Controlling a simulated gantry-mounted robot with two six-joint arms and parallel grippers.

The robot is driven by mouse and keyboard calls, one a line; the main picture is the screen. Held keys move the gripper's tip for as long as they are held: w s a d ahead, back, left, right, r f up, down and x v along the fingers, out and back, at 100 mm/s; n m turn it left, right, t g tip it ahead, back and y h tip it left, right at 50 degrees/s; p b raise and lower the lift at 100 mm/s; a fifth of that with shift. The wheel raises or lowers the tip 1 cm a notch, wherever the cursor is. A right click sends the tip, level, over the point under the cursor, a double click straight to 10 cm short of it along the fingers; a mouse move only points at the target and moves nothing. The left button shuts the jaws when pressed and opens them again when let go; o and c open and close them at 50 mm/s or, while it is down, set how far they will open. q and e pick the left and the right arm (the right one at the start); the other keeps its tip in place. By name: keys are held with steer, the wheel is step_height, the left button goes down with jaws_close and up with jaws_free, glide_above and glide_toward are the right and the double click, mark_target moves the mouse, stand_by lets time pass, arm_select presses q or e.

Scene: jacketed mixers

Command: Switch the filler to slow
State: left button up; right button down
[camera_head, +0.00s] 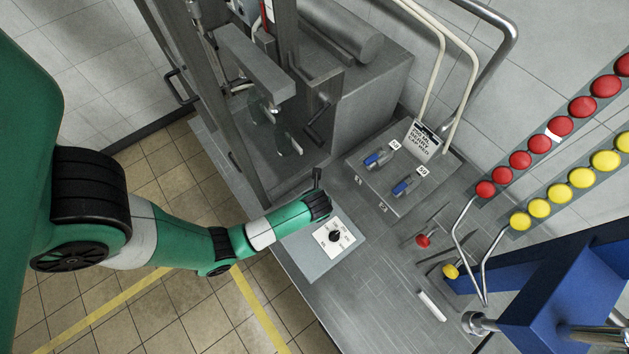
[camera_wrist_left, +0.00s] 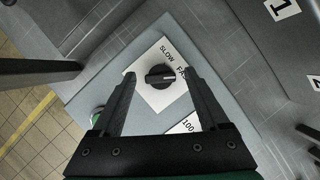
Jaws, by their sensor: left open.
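The filler's black rotary knob (camera_head: 334,236) sits on a white label on a grey panel (camera_head: 318,258). In the left wrist view the knob (camera_wrist_left: 158,76) lies between my fingers, with the words SLOW (camera_wrist_left: 167,53) and FAST (camera_wrist_left: 182,72) beside it. Its bar lies roughly crosswise, and a light mark at its right end seems to face FAST. My left gripper (camera_wrist_left: 159,78) is open, one finger on each side of the knob in that picture; I cannot tell if they touch it. In the head view its arm (camera_head: 280,222) reaches in from the left. My right gripper is not in view.
Two blue-handled valves (camera_head: 378,159) (camera_head: 403,186) sit on a raised steel block behind the knob. A steel machine frame (camera_head: 262,70) rises behind. The bench front is fairly clear.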

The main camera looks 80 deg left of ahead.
arm_select(q)
jaws_close()
steer(key=shift+r+n, duration=0.1)
steer(key=shift+n, duration=0.2)
steer(key=shift+w+r+n+g+p, duration=0.15)
steer(key=shift+n+g+p, duration=0.25)
steer(key=shift+n+p, duration=0.35)
steer(key=n+g, duration=0.1)
steer(key=n, duration=0.2)
steer(key=shift+w+n+p, duration=0.1)
steer(key=shift+n+p, duration=0.25)
steer(key=n+g, duration=0.1)
steer(key=n, duration=0.2)
steer(key=shift+w+a+f+n+g, duration=0.1)
steer(key=shift+f+n+g, duration=0.1)
steer(key=shift+n+g, duration=0.15)
steer(key=shift+n+g+h+b, duration=0.2)
steer(key=shift+n+g+h, duration=0.2)
steer(key=shift+n, duration=0.75)
steer(key=shift+n+g+h+b, duration=0.15)
steer(key=shift+n+g+h, duration=0.2)
steer(key=shift+n, duration=0.75)
jaws_free()
